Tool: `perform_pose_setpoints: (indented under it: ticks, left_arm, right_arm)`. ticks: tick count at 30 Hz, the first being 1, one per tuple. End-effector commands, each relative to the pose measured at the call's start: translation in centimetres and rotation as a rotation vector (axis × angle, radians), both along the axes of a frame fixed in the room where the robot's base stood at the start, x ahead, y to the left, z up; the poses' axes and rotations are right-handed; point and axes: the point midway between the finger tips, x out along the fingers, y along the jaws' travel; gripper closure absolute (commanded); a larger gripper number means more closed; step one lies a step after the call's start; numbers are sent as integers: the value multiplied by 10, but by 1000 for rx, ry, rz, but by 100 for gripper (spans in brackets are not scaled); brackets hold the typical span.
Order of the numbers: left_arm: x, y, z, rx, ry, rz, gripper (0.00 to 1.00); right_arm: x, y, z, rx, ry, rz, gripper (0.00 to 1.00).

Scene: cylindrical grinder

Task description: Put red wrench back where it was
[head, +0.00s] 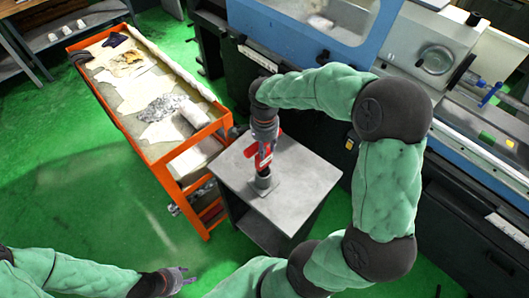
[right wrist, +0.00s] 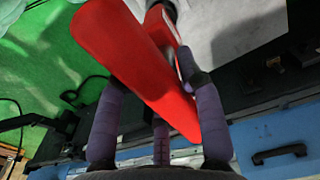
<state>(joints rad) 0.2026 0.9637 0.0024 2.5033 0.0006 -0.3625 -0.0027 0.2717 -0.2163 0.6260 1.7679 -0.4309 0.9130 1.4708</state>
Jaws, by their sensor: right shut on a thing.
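The red wrench (head: 264,156) is held roughly upright over the grey table (head: 312,176) in the head view. My right gripper (head: 265,134) is shut on its upper part from above. In the right wrist view the wrench (right wrist: 140,60) fills the space between the purple fingers of my right gripper (right wrist: 160,118). The wrench's lower end meets a small grey piece (head: 264,184) on the table; I cannot tell whether this piece is part of the wrench or a separate holder. My left gripper (head: 182,277) is low at the bottom left, empty, with its fingers apart.
An orange cart (head: 163,162) with cloths and a roll stands left of the table. The blue and grey grinder (head: 300,32) stands behind and to the right. Green floor (head: 90,190) is clear in front of the cart.

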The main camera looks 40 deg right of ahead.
Motion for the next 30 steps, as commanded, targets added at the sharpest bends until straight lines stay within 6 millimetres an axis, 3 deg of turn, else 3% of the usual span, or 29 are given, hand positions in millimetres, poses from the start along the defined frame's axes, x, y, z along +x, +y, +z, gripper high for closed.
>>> perform_pose_setpoints:
  ticks: [6,20,21,23,30]
  left_arm:
    - [0,0,-2,0,0,0,60]
    - [0,0,-6,0,0,0,60]
    - [0,0,-5,0,0,0,60]
    - [0,0,-5,0,0,0,60]
    - [0,0,-5,0,0,0,60]
  right_arm:
    - [0,0,-28,0,1,-2,100]
    - [1,0,-35,-1,-2,-1,100]
    - [0,0,-36,0,0,0,54]
    - [0,0,-35,0,0,0,39]
    - [0,0,-35,0,0,0,39]
